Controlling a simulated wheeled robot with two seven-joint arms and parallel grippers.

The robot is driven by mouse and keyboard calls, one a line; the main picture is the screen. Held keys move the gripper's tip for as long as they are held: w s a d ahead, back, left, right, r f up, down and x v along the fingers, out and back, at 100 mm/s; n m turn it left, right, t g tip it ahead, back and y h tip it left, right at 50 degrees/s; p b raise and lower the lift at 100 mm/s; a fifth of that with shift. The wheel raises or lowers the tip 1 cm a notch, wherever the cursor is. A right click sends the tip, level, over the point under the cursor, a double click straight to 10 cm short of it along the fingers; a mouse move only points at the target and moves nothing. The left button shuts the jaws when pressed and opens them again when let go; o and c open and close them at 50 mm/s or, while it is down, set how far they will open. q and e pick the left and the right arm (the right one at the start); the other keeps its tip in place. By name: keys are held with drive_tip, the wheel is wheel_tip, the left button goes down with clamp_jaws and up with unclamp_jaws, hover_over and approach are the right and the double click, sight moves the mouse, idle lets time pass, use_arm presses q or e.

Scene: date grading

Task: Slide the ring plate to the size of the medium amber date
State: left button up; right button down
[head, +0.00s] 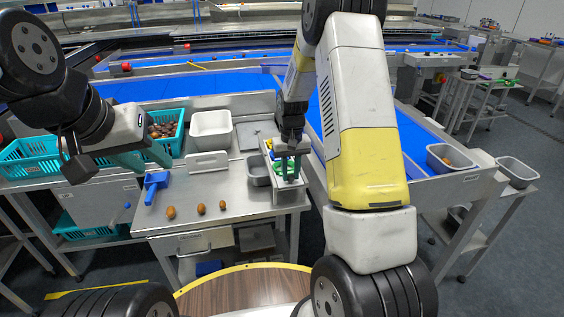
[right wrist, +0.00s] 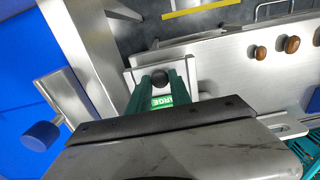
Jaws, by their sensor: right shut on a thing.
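Three dates lie in a row on the steel table: a brown one at the left (head: 171,212), an amber one in the middle (head: 201,208) and a brown one at the right (head: 222,205). The amber one also shows in the right wrist view (right wrist: 292,44). A green label, partly hidden, reads like "LARGE". My left gripper (head: 152,166) is open and empty above the table's left part.
A blue scoop (head: 155,186) lies left of the dates. A white tub (head: 210,132), a white holder (head: 207,161) and teal baskets (head: 32,157) stand behind. A grey tray (head: 258,172) is beside the ring plate. The table's front middle is clear around the dates.

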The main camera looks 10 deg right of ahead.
drive_tip(key=c, duration=1.2)
unclamp_jaws()
drive_tip(key=shift+o, duration=0.2)
drive_tip(key=shift+r, duration=3.95)
drive_tip(key=shift+r, duration=0.1)
drive_tip(key=s+a+r+t+y, duration=0.2)
drive_tip(key=s+r+t, duration=0.2)
drive_tip(key=s+r, duration=1.35)
drive_tip(key=s+r+t, duration=0.1)
drive_tip(key=s+t, duration=0.1)
drive_tip(key=s, duration=0.7)
drive_tip(key=shift+a+r, duration=0.3)
